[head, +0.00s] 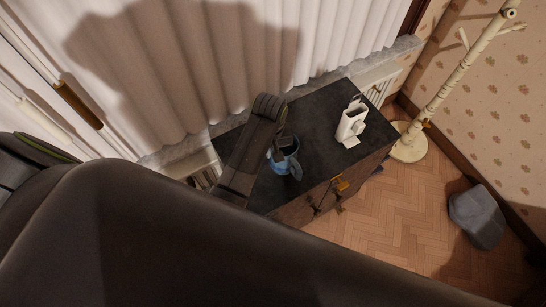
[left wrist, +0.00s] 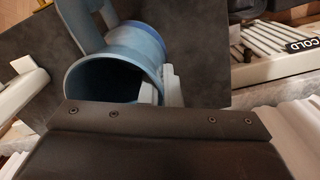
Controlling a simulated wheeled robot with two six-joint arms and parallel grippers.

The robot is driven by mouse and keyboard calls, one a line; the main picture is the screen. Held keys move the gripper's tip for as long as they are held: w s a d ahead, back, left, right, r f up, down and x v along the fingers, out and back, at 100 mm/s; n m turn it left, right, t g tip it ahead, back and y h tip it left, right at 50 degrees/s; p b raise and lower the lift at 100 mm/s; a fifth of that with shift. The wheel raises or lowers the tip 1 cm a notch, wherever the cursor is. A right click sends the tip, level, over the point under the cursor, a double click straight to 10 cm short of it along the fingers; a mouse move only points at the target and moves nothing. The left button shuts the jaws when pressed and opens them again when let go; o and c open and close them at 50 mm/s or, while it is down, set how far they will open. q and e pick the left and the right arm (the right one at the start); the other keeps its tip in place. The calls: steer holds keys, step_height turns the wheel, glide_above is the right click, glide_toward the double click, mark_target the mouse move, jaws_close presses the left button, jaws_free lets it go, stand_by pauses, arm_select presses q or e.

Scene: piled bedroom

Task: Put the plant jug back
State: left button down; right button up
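The blue jug (head: 291,166) is at the left part of the dark cabinet top, its open mouth facing up and its handle toward the front right. In the left wrist view the jug (left wrist: 120,50) has its mouth toward the camera and its handle at the upper left. My left gripper (head: 282,147) is over the jug's rim. In the wrist view its pale fingertips (left wrist: 160,88) straddle the jug's wall, one inside and one outside, close on it. I cannot tell whether the jug rests on the top or is slightly raised. My right gripper is not in view.
The dark cabinet top (head: 318,122) also bears a white container (head: 351,124) at the right. A pale coat stand (head: 408,146) stands right of the cabinet, a grey pouf (head: 477,217) on the floor. White curtains (head: 190,60) hang behind. My dark arm hides the lower left.

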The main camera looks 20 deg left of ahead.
arm_select(q)
step_height(320, 180, down, 4)
steer(key=shift+f+p, duration=0.1)
steer(key=shift+p, duration=0.3)
steer(key=shift+f, duration=0.25)
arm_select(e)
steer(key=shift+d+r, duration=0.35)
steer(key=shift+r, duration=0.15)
arm_select(q)
steer(key=shift+f, duration=0.1)
steer(key=c, duration=1.6)
jaws_free()
steer(key=shift+c, duration=0.2)
